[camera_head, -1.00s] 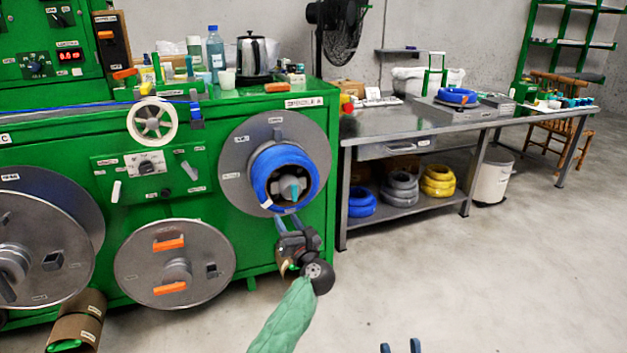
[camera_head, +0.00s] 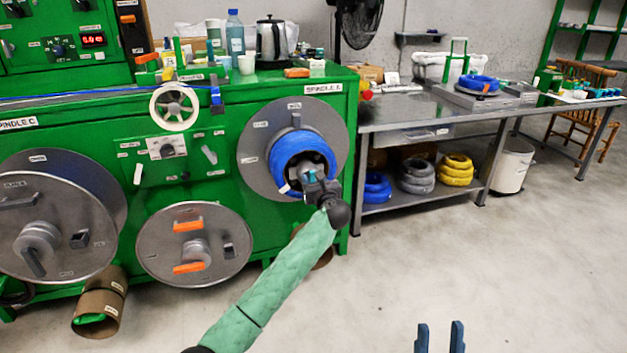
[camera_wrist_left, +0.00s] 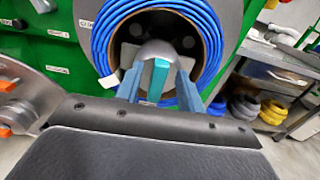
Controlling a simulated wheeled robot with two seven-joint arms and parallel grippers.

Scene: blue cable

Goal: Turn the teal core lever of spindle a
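Spindle A has a grey disc (camera_head: 258,178) with a coil of blue cable (camera_head: 283,157) around its core, on the green machine's right end. In the left wrist view the teal core lever (camera_wrist_left: 158,80) stands on the rounded grey hub (camera_wrist_left: 158,50) inside the blue coil (camera_wrist_left: 103,45). My left gripper (camera_head: 311,180) is in front of the core and partly hides it. In the wrist view its two fingers (camera_wrist_left: 160,82) are open, one on each side of the lever, with visible gaps. My right gripper (camera_head: 439,338) is open and empty, low over the floor.
Two more discs, one of them spindle C's (camera_head: 62,255), stand to the left on the green machine (camera_head: 335,120). A metal bench (camera_head: 400,112) with cable coils on its lower shelf stands to the right. The floor in front is clear.

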